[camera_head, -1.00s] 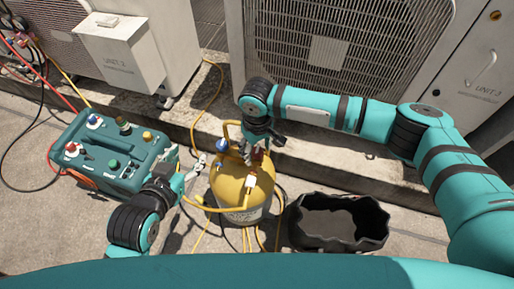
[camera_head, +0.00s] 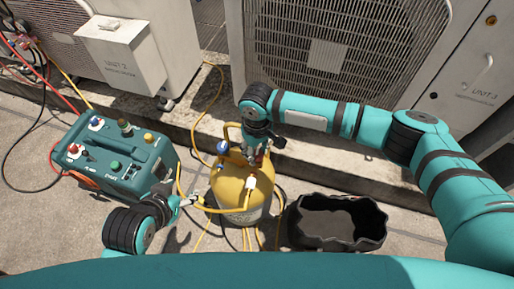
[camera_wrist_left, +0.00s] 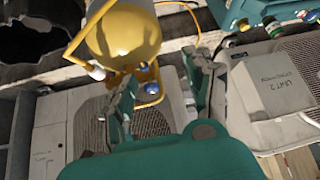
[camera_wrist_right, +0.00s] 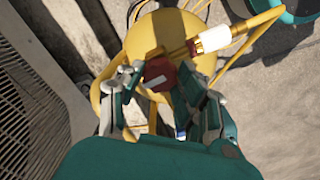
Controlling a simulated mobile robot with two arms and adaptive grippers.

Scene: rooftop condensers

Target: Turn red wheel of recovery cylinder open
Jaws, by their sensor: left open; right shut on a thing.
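The yellow recovery cylinder (camera_head: 238,196) stands upright on the concrete; it also shows in the left wrist view (camera_wrist_left: 125,35) and the right wrist view (camera_wrist_right: 165,30). Its red wheel (camera_wrist_right: 160,74) is between the fingertips of my right gripper (camera_wrist_right: 158,82), which is shut on it from above. In the head view my right gripper (camera_head: 262,150) hides most of the wheel. A blue wheel (camera_head: 222,147) sits on the cylinder's left side. My left gripper (camera_head: 190,199) is open and empty, left of the cylinder near its yellow hose. I cannot tell whether it touches the hose.
A teal recovery machine (camera_head: 115,155) with several knobs stands at the left. A black bin (camera_head: 336,222) is right of the cylinder. Condenser units (camera_head: 340,60) stand behind on a concrete ledge. Yellow hoses run on the ground around the cylinder.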

